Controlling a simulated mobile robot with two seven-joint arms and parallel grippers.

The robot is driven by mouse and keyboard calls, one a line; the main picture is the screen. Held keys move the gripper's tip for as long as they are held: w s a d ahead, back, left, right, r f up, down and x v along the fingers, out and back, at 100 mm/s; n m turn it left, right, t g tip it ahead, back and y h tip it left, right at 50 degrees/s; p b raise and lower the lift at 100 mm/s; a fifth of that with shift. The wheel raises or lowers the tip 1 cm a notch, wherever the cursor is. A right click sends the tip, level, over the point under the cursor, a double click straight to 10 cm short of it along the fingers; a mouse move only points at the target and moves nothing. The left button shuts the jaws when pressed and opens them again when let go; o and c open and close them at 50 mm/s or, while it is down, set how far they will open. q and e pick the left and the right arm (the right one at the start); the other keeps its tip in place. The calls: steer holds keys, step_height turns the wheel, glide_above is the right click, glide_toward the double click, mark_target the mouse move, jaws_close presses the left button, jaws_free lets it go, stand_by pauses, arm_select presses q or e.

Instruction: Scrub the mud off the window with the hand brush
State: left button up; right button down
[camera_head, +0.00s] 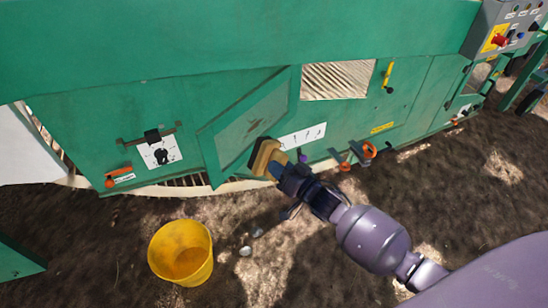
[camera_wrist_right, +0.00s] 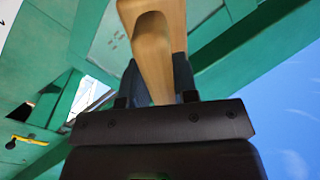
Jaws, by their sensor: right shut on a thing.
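The hand brush (camera_head: 267,156) has a pale wooden body and a dark bristle side. My right gripper (camera_head: 280,172) is shut on its handle. The wooden handle (camera_wrist_right: 152,50) also shows between the fingers in the right wrist view. A tilted green-framed window (camera_head: 262,108) stands out from the green machine, with a brownish mud smear (camera_head: 254,126) on its pane. The brush is at the window's lower right edge in the picture, just below the smear; I cannot tell whether it touches. My left gripper is not in view.
A yellow bucket (camera_head: 205,268) stands on the muddy ground, with pale onion-like lumps (camera_head: 257,232) beside it. Orange handles (camera_head: 369,150) stick out of the machine (camera_head: 180,50) to the right. A control box (camera_head: 490,25) is at the upper right.

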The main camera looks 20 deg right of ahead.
mark_target(268, 159)
steer(key=shift+a+r+y, duration=0.2)
steer(key=shift+y, duration=0.2)
steer(key=shift+a+r, duration=0.1)
steer(key=shift+w+a, duration=0.1)
steer(key=shift+w, duration=0.3)
steer(key=shift+w+a+f+b, duration=0.15)
steer(key=shift+w+b, duration=0.1)
steer(key=shift+w, duration=0.15)
steer(key=shift+w+a+f+b, duration=0.1)
steer(key=shift+w+a+b, duration=0.05)
steer(key=shift+w+b, duration=0.15)
steer(key=shift+b+x, duration=0.3)
steer(key=shift+x, duration=0.8)
steer(key=shift+w+a+r, duration=0.15)
steer(key=shift+w, duration=0.3)
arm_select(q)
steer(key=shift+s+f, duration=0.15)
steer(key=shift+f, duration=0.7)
arm_select(e)
steer(key=shift+w+a+r, duration=0.1)
steer(key=shift+w, duration=0.05)
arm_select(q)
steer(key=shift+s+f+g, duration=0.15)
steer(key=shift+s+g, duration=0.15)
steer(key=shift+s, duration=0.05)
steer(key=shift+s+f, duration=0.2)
arm_select(e)
steer(key=shift+w, duration=0.15)
